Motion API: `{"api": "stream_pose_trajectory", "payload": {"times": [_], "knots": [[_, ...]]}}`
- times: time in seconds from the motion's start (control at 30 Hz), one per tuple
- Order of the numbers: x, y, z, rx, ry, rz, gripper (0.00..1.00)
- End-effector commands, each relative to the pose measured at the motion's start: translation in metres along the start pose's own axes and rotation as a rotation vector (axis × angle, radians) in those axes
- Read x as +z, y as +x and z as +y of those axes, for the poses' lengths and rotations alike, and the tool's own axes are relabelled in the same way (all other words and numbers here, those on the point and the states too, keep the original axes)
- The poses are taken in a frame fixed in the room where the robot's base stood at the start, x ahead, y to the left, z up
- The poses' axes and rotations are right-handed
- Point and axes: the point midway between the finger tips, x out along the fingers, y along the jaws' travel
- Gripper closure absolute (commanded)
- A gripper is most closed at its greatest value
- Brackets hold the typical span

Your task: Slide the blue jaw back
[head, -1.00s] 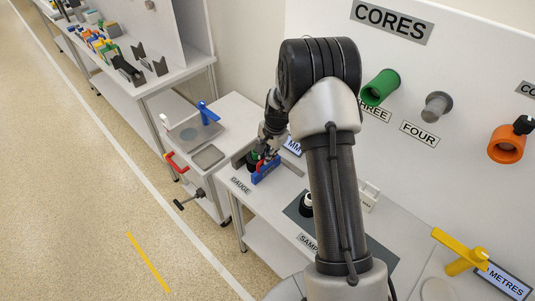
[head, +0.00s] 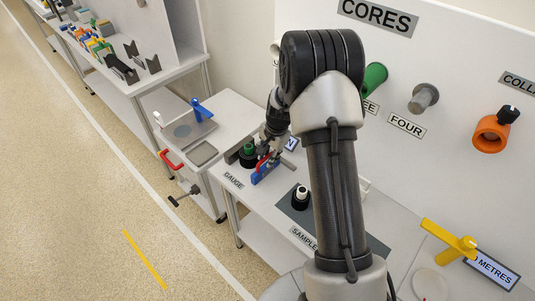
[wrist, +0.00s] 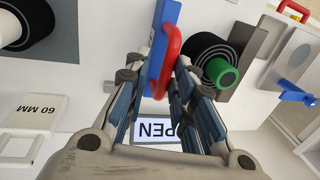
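The blue jaw (wrist: 169,16) is an upright blue plate with a red handle (wrist: 169,60) on its near side in the wrist view. It also shows in the head view (head: 263,173) at the gauge. My gripper (wrist: 165,58) has its fingers closed in on either side of the red handle. A black roll with a green core (wrist: 221,73) stands beside the jaw, with a gap between them. It also shows in the head view (head: 247,154). A grey fixed plate (wrist: 240,62) is on the roll's far side. An "OPEN" label (wrist: 158,131) lies by the gripper, partly hidden by its fingers.
A black roll with a white core (head: 300,197) stands on the dark sample mat (head: 290,212). A white rack marked "60 MM" (wrist: 33,115) is at the left of the wrist view. A side table with a blue lever (head: 197,108) adjoins the gauge bench.

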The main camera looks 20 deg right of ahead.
Motion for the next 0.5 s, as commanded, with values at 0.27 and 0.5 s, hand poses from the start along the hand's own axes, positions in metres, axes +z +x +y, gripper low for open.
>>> {"api": "stream_pose_trajectory", "payload": {"times": [0.27,0.5], "knots": [[0.0,0.0,-0.0012,-0.002,0.0,0.001,0.69],[-0.0007,-0.0091,-0.0025,-0.005,0.0,0.003,0.69]]}}
